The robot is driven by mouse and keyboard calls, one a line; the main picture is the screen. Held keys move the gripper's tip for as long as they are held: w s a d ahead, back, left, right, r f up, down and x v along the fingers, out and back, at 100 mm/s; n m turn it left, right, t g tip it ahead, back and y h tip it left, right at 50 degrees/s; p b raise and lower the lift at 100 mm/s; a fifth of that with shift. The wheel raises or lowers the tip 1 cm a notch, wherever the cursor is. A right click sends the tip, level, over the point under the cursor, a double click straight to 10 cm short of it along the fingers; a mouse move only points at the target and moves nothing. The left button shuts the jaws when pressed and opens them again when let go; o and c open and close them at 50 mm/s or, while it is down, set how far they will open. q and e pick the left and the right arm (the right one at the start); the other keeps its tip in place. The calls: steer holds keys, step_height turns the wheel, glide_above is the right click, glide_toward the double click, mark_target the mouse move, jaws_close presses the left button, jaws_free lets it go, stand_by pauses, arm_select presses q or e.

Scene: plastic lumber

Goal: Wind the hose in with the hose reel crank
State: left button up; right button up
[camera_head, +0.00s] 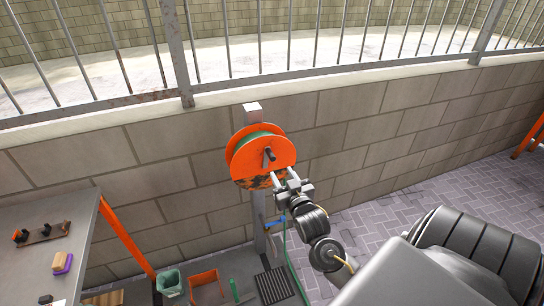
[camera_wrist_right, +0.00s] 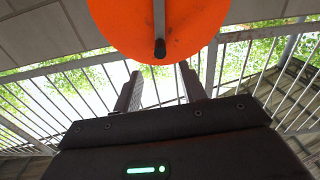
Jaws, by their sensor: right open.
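The orange hose reel (camera_head: 249,162) is mounted on a post (camera_head: 258,215) in front of the block wall. Its dark crank (camera_head: 269,155) sticks out from the front disc. In the right wrist view the orange disc (camera_wrist_right: 120,22) fills the top, with the grey crank arm and black crank handle (camera_wrist_right: 159,48) pointing toward me. My right gripper (camera_head: 283,178) is open and empty, just below the crank; in the wrist view its two fingers (camera_wrist_right: 161,82) stand apart below the handle, not around it. The green hose (camera_head: 286,255) hangs down beside the post. My left gripper is not in view.
A grey table (camera_head: 40,215) with orange legs stands at the left, holding small items and a purple-and-yellow block (camera_head: 63,262). A green bin (camera_head: 169,282), an orange bin (camera_head: 206,287) and a dark grate (camera_head: 273,285) are on the floor. A metal railing tops the wall (camera_head: 350,125).

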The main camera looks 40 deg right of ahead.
mark_target(272, 157)
steer(key=p+x, duration=0.2)
steer(key=x, duration=0.6)
steer(key=shift+w+d, duration=0.15)
steer(key=shift+w, duration=0.15)
steer(key=shift+x, duration=0.8)
jaws_close()
